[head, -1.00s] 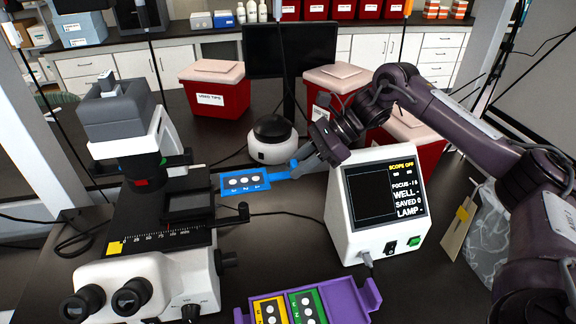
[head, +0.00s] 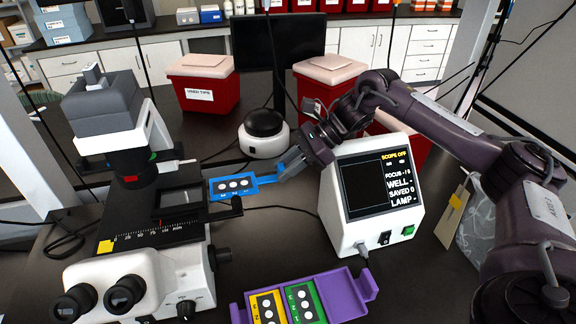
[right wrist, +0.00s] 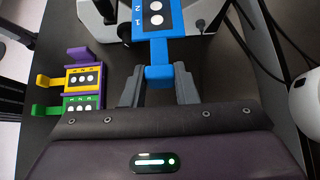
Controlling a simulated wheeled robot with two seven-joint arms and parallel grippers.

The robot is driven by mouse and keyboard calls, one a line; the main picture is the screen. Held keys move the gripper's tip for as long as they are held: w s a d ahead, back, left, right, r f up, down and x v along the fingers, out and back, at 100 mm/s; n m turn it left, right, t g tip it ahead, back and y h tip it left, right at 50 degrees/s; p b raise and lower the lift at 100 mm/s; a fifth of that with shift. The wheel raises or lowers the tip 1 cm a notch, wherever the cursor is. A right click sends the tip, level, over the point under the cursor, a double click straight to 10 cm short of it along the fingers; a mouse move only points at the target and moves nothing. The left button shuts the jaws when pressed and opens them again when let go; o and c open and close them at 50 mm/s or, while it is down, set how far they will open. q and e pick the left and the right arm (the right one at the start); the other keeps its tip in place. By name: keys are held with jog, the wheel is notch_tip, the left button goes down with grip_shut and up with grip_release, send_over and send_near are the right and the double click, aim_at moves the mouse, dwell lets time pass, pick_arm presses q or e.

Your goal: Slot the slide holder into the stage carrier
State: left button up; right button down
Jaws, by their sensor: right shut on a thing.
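The blue slide holder (head: 232,187) has several white round spots and a tab. My right gripper (head: 288,166) is shut on the tab and holds the holder out to the left, at the right side of the microscope stage. In the right wrist view the blue holder (right wrist: 158,20) extends ahead from between the fingers (right wrist: 158,88). The stage carrier (head: 180,198) is the dark frame on the black microscope stage. The holder's left end is close to the carrier's right edge; I cannot tell whether they touch. My left gripper is not in view.
The white microscope (head: 150,275) stands at the left. A purple rack (head: 340,290) with yellow and green holders is at the front. A white display box (head: 345,235) stands right of the gripper. A round white device (head: 262,150) and red bins (head: 205,92) are behind.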

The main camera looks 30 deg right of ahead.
jog(key=shift+w+a+f, duration=0.15)
jog(key=shift+a+f, duration=0.25)
jog(key=shift+f, duration=0.25)
jog(key=shift+w, duration=0.3)
jog(key=shift+s+a+r, duration=0.15)
jog(key=shift+a+r, duration=0.05)
jog(key=shift+r, duration=0.1)
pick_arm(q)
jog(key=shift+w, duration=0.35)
pick_arm(e)
jog(key=shift+r, duration=0.2)
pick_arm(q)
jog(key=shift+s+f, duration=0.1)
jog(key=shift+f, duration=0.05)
pick_arm(e)
jog(key=shift+f+b, duration=0.2)
jog(key=shift+b, duration=0.15)
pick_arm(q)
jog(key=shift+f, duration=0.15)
pick_arm(e)
jog(key=shift+a, duration=0.15)
